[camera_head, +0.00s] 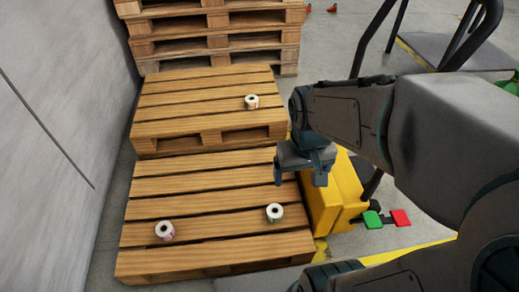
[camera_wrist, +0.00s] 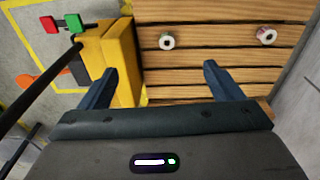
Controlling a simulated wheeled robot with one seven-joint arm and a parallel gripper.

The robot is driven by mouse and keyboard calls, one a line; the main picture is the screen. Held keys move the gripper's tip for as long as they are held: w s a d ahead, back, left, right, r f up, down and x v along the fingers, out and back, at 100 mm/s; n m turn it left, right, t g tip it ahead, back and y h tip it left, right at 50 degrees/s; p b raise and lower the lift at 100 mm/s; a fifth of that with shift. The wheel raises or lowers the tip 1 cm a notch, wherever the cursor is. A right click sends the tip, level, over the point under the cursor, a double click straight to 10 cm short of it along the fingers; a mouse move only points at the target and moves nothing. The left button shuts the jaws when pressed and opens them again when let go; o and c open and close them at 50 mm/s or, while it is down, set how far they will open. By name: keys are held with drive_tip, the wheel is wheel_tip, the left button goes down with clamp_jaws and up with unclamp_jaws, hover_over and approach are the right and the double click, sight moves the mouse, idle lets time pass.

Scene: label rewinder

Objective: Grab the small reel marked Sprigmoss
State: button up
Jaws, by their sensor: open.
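Three small white reels with dark centre holes stand on the pallets; I cannot read a name on any. One reel with a greenish side (camera_head: 274,212) is on the near pallet's right part; it also shows in the wrist view (camera_wrist: 167,40). One with a pinkish side (camera_head: 165,230) is on that pallet's left part, and in the wrist view (camera_wrist: 266,35). The third reel (camera_head: 252,101) is on the pallet behind. My gripper (camera_head: 299,178) is open and empty above the near pallet's right edge; its two fingers show in the wrist view (camera_wrist: 160,72).
The near pallet (camera_head: 215,253) and the higher pallet behind it (camera_head: 190,100) are slatted wood. A taller pallet stack (camera_head: 215,30) stands at the back. A grey wall (camera_head: 55,120) bounds the left. A yellow block (camera_head: 325,208) stands at the right edge, beside green and red pieces (camera_head: 400,217).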

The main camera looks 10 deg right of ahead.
drive_tip(key=w+d+f+h, duration=0.2)
drive_tip(key=w+d+f, duration=0.1)
drive_tip(key=w+f, duration=0.5)
drive_tip(key=n+g+y, duration=0.1)
drive_tip(key=n+y, duration=0.1)
drive_tip(key=n, duration=0.1)
hover_over(275, 210)
wheel_tip(275, 210, down, 29)
drive_tip(key=shift+s+a+f+b, duration=0.15)
drive_tip(key=shift+f+b, duration=0.95)
drive_tip(key=shift+f, duration=1.25)
drive_tip(key=shift+s+f+b, duration=0.25)
drive_tip(key=shift+f+b, duration=0.85)
drive_tip(key=shift+f, duration=1.3)
drive_tip(key=shift+s+a+f+b, duration=0.15)
drive_tip(key=shift+f+b, duration=0.95)
drive_tip(key=shift+f, duration=1.25)
drive_tip(key=shift+d, duration=0.1)
drive_tip(key=shift+c, duration=0.4)
drive_tip(key=c, duration=1.1)
